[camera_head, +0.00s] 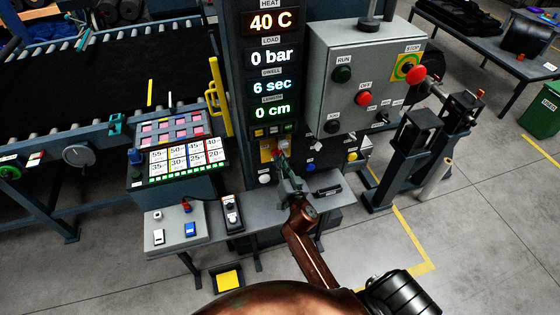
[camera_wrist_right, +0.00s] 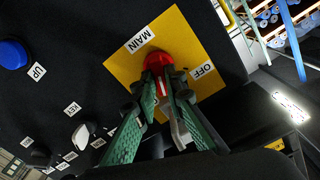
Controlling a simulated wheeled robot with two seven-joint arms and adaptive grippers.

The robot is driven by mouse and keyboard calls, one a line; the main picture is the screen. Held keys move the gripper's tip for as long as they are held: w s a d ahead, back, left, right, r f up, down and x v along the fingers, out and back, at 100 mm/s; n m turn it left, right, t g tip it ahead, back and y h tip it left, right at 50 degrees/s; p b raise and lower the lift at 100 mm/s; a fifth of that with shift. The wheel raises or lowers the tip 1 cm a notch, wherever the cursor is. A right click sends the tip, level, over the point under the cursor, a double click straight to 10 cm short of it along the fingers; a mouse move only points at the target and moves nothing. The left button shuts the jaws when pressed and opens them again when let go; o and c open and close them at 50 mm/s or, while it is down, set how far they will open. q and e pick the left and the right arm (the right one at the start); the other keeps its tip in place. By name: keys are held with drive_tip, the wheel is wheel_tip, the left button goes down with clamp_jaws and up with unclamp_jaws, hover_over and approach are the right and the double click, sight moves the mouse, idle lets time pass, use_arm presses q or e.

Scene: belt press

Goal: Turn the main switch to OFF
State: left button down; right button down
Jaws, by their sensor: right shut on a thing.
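The main switch is a red rotary knob (camera_wrist_right: 158,60) on a square yellow plate (camera_wrist_right: 124,76), with a MAIN label (camera_wrist_right: 140,40) and an OFF label (camera_wrist_right: 202,71) beside it. In the head view the red knob (camera_head: 280,143) and the yellow plate (camera_head: 265,154) show low on the dark column, under the displays. My right gripper (camera_wrist_right: 164,84) has its green fingers closed on either side of the knob's handle. In the head view the right gripper (camera_head: 286,160) reaches up to the knob and hides part of it. My left gripper is not in view.
A grey control box (camera_head: 335,50) with RUN, OFF and STOP buttons stands right of the column. A button panel (camera_head: 180,150) stands to the left. A blue button (camera_wrist_right: 13,54) and small labelled controls share the panel near the switch. A grey shelf (camera_head: 265,200) lies below.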

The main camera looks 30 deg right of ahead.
idle(0.4)
drive_tip(key=n, duration=1.3)
drive_tip(key=shift+a, duration=0.3)
drive_tip(key=shift+f+n, duration=0.1)
drive_tip(key=shift+n, duration=0.2)
drive_tip(key=c, duration=2)
unclamp_jaws()
drive_tip(key=v, duration=1.2)
drive_tip(key=shift+a, duration=0.1)
